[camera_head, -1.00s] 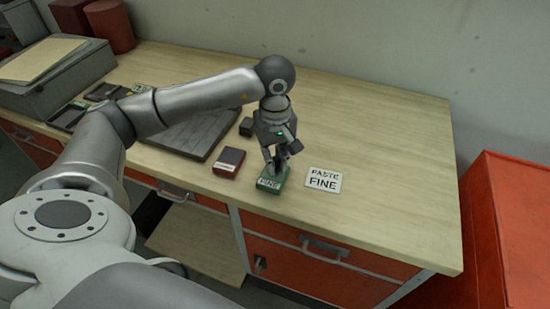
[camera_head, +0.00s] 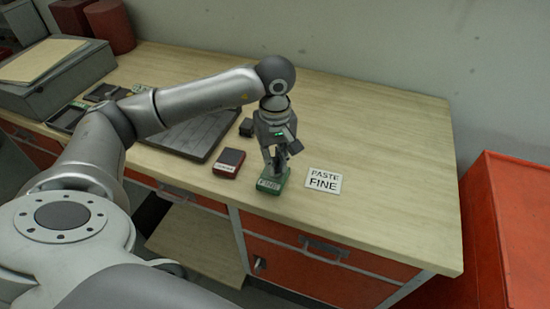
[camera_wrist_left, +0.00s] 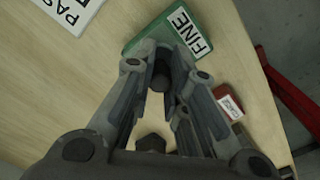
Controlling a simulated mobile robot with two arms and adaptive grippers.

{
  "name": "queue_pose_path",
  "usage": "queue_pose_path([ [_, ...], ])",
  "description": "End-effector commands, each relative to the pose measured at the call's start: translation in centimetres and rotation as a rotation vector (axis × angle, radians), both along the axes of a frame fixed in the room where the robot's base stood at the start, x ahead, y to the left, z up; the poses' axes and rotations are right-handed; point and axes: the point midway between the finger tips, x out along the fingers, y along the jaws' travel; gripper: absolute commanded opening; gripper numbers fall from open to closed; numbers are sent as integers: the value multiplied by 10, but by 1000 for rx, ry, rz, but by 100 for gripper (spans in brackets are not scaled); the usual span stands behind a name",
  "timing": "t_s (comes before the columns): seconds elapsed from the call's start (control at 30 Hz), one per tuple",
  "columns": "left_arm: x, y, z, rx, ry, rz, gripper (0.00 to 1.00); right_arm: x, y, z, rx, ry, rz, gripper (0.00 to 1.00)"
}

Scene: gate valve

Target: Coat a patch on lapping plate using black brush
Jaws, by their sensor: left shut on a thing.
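My left gripper (camera_head: 275,168) points down just above the green FINE tin (camera_head: 270,187) near the bench's front edge. It is shut on a dark, round-ended piece, seemingly the black brush (camera_wrist_left: 161,82), which shows between the fingers in the left wrist view. The brush's lower end is hidden, so I cannot tell whether it touches the tin. The green tin also shows in the left wrist view (camera_wrist_left: 150,35), beyond the fingertips. The dark grooved lapping plate (camera_head: 200,137) lies to the left, partly behind my arm. My right gripper is not in view.
A dark red tin (camera_head: 229,162) sits left of the green tin, and a PASTE FINE card (camera_head: 323,180) lies to its right. A small black block (camera_head: 246,127) stands behind. A grey case (camera_head: 60,85) fills the bench's left end. The bench's right side is clear.

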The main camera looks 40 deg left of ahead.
Motion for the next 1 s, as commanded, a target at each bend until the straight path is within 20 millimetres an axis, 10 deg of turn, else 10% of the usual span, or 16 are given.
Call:
queue_pose_path([
  [1.0,1,0,68,-1,-6,0,0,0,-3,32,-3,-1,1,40],
])
